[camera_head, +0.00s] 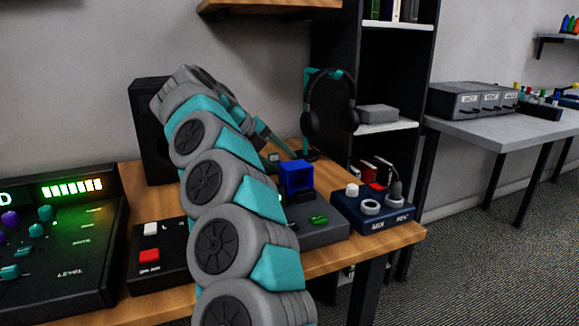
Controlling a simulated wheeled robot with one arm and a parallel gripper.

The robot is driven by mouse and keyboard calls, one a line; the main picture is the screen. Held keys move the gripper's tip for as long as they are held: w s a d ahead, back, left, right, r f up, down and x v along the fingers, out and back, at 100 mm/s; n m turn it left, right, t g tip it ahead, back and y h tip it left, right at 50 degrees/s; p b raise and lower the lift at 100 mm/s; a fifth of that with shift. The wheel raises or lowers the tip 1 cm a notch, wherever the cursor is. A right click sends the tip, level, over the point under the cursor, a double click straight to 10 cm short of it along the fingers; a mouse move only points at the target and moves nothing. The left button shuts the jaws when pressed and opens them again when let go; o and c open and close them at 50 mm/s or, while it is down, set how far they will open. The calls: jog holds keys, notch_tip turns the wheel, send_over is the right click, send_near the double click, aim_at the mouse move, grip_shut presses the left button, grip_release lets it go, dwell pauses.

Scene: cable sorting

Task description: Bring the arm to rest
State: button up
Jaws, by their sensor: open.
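My arm rises from the bottom of the view and bends over a wooden desk (408,236). My gripper (284,145) is at the far end, low over the back of the desk, left of the headphone stand. It is open, and I see nothing held in it. It is small here, and the arm's own links partly hide it. A blue open box-shaped piece (296,177) sits on a grey device (321,234) just in front of the gripper.
A mixing console (62,250) and a small black switch box (160,262) stand left of my arm. A blue box marked MIX and REC (373,212) is at right. Headphones (329,108) hang behind. A speaker (148,130) stands behind the arm. Open floor (480,270) lies right.

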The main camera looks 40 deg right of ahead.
jog(key=shift+v, duration=0.75)
jog(key=shift+w, duration=0.1)
